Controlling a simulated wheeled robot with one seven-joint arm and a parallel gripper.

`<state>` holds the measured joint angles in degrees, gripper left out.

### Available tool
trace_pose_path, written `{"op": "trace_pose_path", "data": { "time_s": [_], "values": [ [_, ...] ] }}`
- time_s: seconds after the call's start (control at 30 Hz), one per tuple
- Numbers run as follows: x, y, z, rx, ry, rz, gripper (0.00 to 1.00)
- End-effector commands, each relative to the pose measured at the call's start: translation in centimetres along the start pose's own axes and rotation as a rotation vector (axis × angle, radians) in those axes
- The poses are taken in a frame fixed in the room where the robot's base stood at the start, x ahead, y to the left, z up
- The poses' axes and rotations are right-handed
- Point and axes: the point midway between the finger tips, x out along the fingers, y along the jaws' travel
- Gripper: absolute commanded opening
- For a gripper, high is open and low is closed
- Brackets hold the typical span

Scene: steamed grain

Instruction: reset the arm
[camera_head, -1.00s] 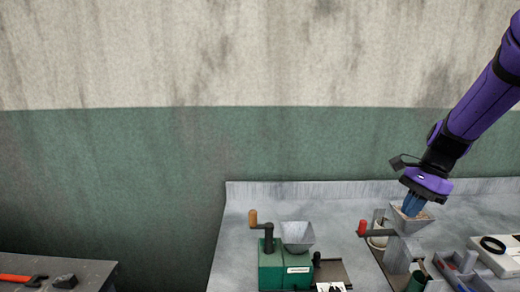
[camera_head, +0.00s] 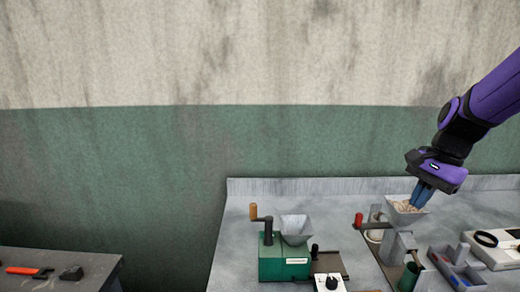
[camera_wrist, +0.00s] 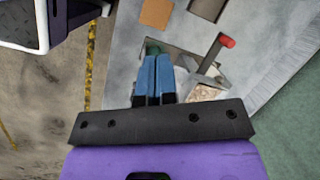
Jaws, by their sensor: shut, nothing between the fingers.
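My purple arm comes in from the right in the head view. My gripper (camera_head: 422,194) points down with its blue fingers together and nothing between them. It is just above and in front of the right edge of a grey hopper (camera_head: 402,218) that holds pale grain (camera_head: 408,206). The wrist view shows the two blue fingers (camera_wrist: 158,75) side by side, with part of the grain (camera_wrist: 205,92) to their right. I cannot tell whether the fingertips touch the hopper.
A red-handled crank (camera_head: 358,220) stands left of the hopper. A green grinder (camera_head: 284,262) with an empty hopper (camera_head: 296,229) stands further left. A grey divided tray (camera_head: 455,268) and a white device (camera_head: 497,250) are at right. A dark table (camera_head: 85,262) holds a hammer.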

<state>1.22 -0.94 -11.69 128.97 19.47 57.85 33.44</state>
Motion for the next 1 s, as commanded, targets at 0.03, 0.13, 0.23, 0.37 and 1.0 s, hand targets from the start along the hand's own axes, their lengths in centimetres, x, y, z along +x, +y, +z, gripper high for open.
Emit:
{"op": "trace_pose_path", "data": {
  "time_s": [0.03, 0.13, 0.23, 0.37, 1.0],
  "values": [
    [-0.7, 0.3, 0.8, -0.043, 0.018, -0.011, 0.0],
    [-2.1, 1.3, 2.7, -0.156, 0.064, -0.026, 0.0],
    [-3.4, 2.4, 4.6, -0.282, 0.119, -0.036, 0.0],
    [-4.8, 4.0, 7.0, -0.443, 0.198, -0.044, 0.0],
    [-7.5, 11.3, 14.4, -1.032, 0.564, 0.027, 0.0]
  ]
}}
